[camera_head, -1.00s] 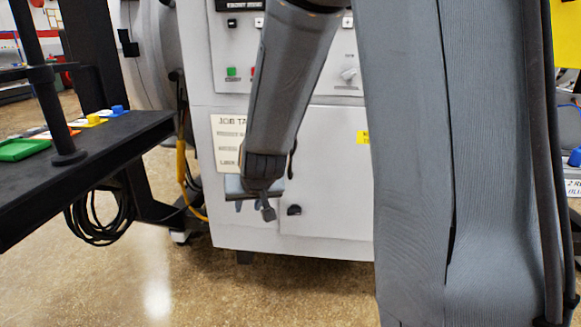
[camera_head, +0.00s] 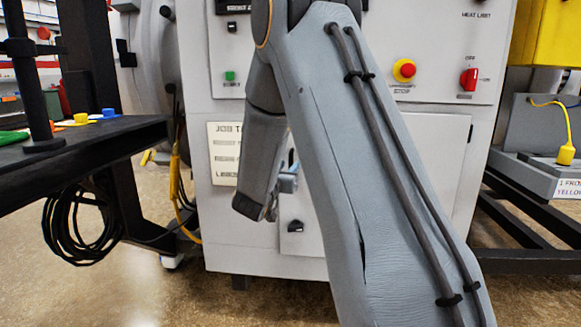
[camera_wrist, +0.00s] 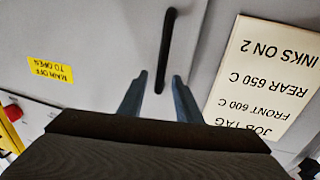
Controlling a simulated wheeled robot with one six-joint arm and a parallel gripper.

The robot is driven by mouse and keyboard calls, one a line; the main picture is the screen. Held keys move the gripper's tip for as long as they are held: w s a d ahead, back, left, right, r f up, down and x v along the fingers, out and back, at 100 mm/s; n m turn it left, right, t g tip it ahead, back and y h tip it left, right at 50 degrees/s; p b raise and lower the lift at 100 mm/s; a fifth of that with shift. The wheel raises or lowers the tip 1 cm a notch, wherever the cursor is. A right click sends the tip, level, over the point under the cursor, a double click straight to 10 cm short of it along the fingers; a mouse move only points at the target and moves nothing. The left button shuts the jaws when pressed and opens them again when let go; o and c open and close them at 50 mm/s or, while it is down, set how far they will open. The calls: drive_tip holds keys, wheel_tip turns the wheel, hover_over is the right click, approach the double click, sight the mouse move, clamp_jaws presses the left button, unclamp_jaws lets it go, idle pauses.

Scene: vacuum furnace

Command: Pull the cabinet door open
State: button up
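The cabinet door is a pale grey panel (camera_head: 440,150) on the lower front of the furnace cabinet, partly covered by my arm. It looks closed. In the wrist view the door (camera_wrist: 105,35) carries a dark, slim bar handle (camera_wrist: 168,40) near its seam. My gripper (camera_wrist: 159,77) is open, with one finger to each side of the handle's near end in that view. I cannot tell whether either finger touches it. In the head view my gripper (camera_head: 287,180) is small and close to the door, and the handle is mostly hidden there.
A job tag (camera_head: 224,152) is beside the door. A black table (camera_head: 90,140) stands at left with coiled cables (camera_head: 75,225) below. A dark rack (camera_head: 520,225) stands at right. Floor is clear in front.

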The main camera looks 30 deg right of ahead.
sight(290, 164)
drive_tip(key=shift+x, duration=2)
clamp_jaws()
